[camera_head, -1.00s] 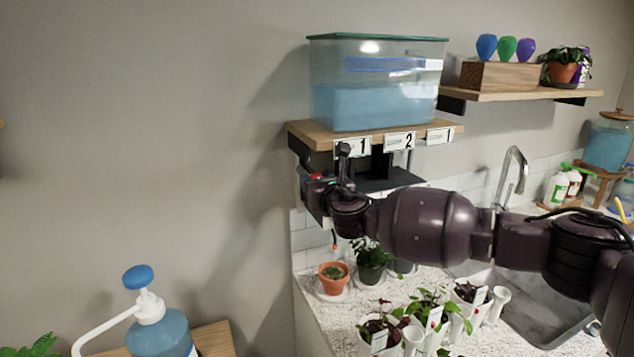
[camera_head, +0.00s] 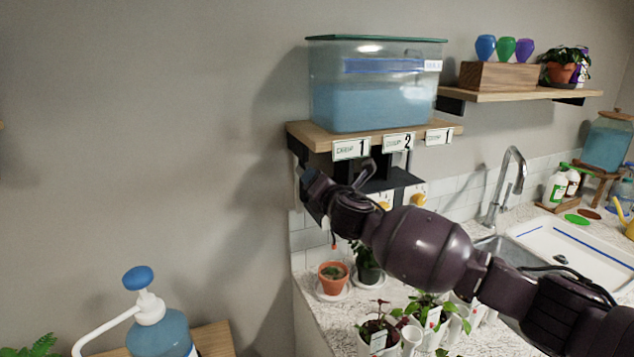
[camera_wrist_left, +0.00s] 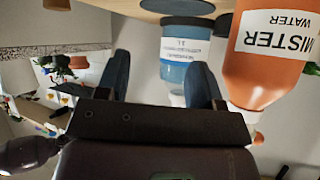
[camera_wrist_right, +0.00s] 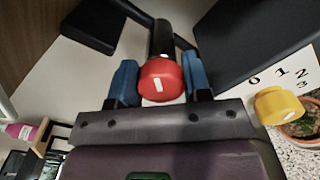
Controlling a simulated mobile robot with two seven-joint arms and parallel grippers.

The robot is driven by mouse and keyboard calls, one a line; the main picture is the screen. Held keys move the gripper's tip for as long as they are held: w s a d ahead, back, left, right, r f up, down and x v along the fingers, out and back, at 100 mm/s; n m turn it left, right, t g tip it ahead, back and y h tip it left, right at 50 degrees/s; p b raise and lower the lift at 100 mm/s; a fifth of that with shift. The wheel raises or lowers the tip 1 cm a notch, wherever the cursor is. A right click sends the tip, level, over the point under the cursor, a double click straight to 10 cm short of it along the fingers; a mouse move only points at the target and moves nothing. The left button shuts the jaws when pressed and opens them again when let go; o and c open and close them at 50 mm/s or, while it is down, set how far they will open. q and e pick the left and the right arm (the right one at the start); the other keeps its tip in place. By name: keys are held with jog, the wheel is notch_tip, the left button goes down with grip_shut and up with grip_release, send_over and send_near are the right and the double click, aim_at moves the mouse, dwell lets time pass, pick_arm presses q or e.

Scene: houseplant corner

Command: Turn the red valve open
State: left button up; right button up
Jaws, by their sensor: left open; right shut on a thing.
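The red valve (camera_wrist_right: 160,80) is a round knob with a white mark on its face, on a dark pipe under the wooden shelf. In the right wrist view it sits between the blue fingertips of my right gripper (camera_wrist_right: 161,88), which is shut on it. In the head view my right gripper (camera_head: 317,186) is below the shelf's left end, and the red knob is hidden there. My left gripper (camera_wrist_left: 163,88) is open and empty, with a blue-labelled bottle (camera_wrist_left: 185,55) beyond its fingers; it is out of the head view.
A yellow knob (camera_wrist_right: 278,105) is to the right by a panel numbered 0 to 3. Dark brackets (camera_wrist_right: 258,45) are close around the gripper. A water tank (camera_head: 375,90) stands on the shelf (camera_head: 315,137). Potted plants (camera_head: 333,277) stand below. An orange mister bottle (camera_wrist_left: 268,60) is near my left gripper.

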jog(key=m, duration=0.4)
jog(key=shift+f+m, duration=0.1)
jog(key=shift+m, duration=0.2)
jog(key=shift+f+m+p, duration=0.1)
jog(key=shift+m+p, duration=0.3)
jog(key=shift+m, duration=1.8)
jog(key=o, duration=0.9)
jog(key=shift+d, duration=0.1)
jog(key=shift+s, duration=0.1)
jog(key=b+v, duration=0.1)
jog(key=v, duration=0.9)
jog(key=shift+s+d, duration=0.15)
jog(key=shift+s, duration=0.1)
jog(key=shift+f, duration=0.1)
